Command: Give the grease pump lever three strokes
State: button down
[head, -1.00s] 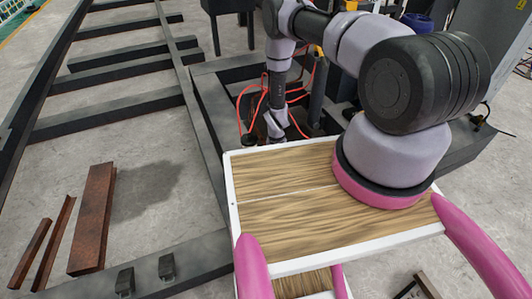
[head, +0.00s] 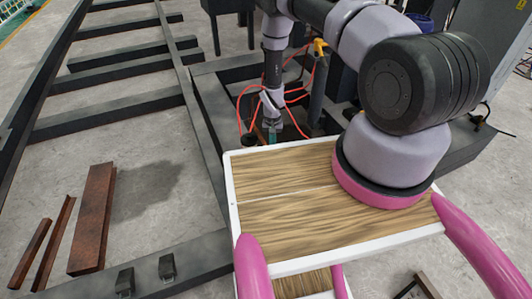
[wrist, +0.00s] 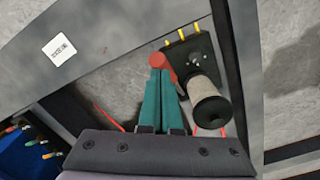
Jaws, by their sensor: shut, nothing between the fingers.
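The grease pump shows in the wrist view as a dark bracket plate with a pale cylinder (wrist: 207,97) ending in a black cap. A red round knob (wrist: 160,60), which looks like the lever's end, lies left of the cylinder. My gripper (wrist: 157,72) has teal fingers that are shut together, with their tips at the red knob; I cannot tell whether they touch it. The pump is mostly hidden there, and a dark round cap (head: 250,140) shows beside the fingers.
Red hoses (head: 293,117) loop close around my gripper. Dark frame beams (head: 208,125) border the spot, and a wood-topped tray (head: 285,215) lies in front. Rusty steel pieces (head: 92,218) lie on the floor at left. Blue bins (wrist: 25,150) show at lower left in the wrist view.

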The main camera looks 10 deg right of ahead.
jog(key=shift+s+d+f, duration=0.1)
jog(key=shift+s+f, duration=0.4)
jog(key=shift+f, duration=0.05)
dwell(0.4)
jog(key=shift+s+d+f, duration=0.1)
jog(key=shift+s+f, duration=0.35)
jog(key=shift+f, duration=0.05)
jog(key=shift+s+f, duration=0.45)
jog(key=shift+f, duration=0.1)
jog(key=shift+d, duration=0.1)
